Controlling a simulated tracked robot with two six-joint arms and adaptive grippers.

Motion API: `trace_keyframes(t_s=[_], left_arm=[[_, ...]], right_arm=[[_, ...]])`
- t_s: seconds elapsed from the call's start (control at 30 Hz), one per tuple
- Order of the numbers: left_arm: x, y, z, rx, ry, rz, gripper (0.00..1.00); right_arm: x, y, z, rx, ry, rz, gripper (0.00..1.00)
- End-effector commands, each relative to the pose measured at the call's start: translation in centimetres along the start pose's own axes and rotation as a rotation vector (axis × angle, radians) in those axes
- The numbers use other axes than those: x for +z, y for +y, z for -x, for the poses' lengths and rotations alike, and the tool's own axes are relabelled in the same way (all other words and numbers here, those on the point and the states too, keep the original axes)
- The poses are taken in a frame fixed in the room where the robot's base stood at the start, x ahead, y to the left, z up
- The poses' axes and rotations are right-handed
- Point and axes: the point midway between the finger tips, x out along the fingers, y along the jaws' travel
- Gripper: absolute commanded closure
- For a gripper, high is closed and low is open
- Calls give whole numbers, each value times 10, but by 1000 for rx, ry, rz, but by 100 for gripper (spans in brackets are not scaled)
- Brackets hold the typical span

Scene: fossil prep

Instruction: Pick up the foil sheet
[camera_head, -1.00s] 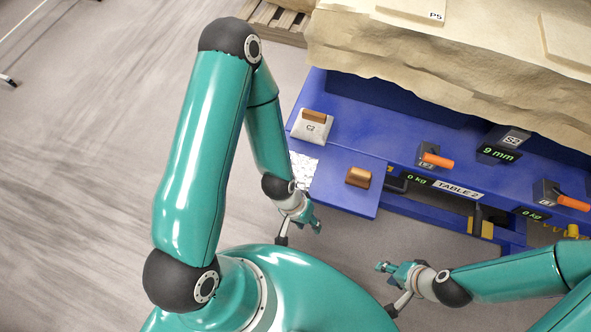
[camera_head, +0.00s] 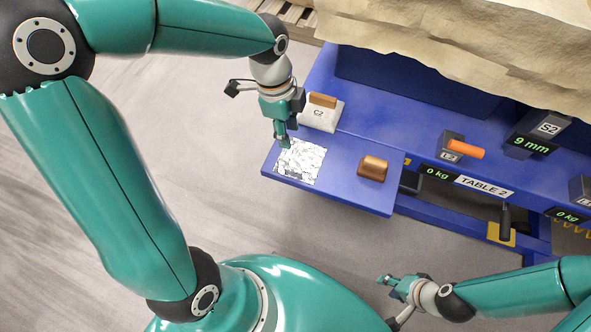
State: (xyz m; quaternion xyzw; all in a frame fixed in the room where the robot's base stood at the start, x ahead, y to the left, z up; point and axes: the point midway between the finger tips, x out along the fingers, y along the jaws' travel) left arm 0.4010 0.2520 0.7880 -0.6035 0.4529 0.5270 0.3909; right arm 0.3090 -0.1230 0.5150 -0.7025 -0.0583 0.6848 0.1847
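The foil sheet (camera_head: 306,162) is a crinkled silvery square lying flat at the left end of a blue shelf (camera_head: 345,188). My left gripper (camera_head: 284,142) points down over the foil's upper left edge. From this angle I cannot tell whether its fingertips touch the foil or how far apart they are. My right gripper (camera_head: 384,280) is at the lower right, away from the shelf and the foil. Its fingers are small in view and I cannot tell their opening.
A copper-coloured block (camera_head: 373,168) sits on the shelf to the right. The blue table (camera_head: 400,125) bears levers and displays. Bare shelf lies between foil and copper block.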

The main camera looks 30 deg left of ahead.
Motion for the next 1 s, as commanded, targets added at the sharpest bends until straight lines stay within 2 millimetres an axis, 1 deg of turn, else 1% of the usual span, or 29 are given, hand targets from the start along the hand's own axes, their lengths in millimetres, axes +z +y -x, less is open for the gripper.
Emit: trace_keyframes(t_s=[0.03, 0.07, 0.17, 0.27, 0.5, 0.6, 0.7, 0.87, 1.0], left_arm=[[4, 1, 2, -4, -9, -28, 60], [6, 2, 3, -2, -14, -40, 60], [8, 3, -4, 3, -21, -58, 60], [9, 4, -22, 6, -21, -59, 60], [10, 4, -74, 7, -21, -56, 60], [10, 4, -91, 5, -20, -56, 60], [10, 4, -101, 3, -19, -55, 60], [10, 4, -108, 2, -19, -54, 60], [9, 7, -124, 5, -19, -55, 60]], right_arm=[[0, 2, -6, 0, 1, 0, 60], [0, 2, -6, 0, 1, 0, 60], [0, 3, -8, 0, 1, 0, 60], [0, 4, -12, 0, 1, 0, 60], [0, 8, -23, 0, 1, 0, 60], [0, 10, -26, 0, 1, 0, 60], [0, 10, -28, 0, 1, 0, 60], [0, 11, -30, 0, 1, 0, 60], [0, 12, -35, 0, 0, 0, 60]])
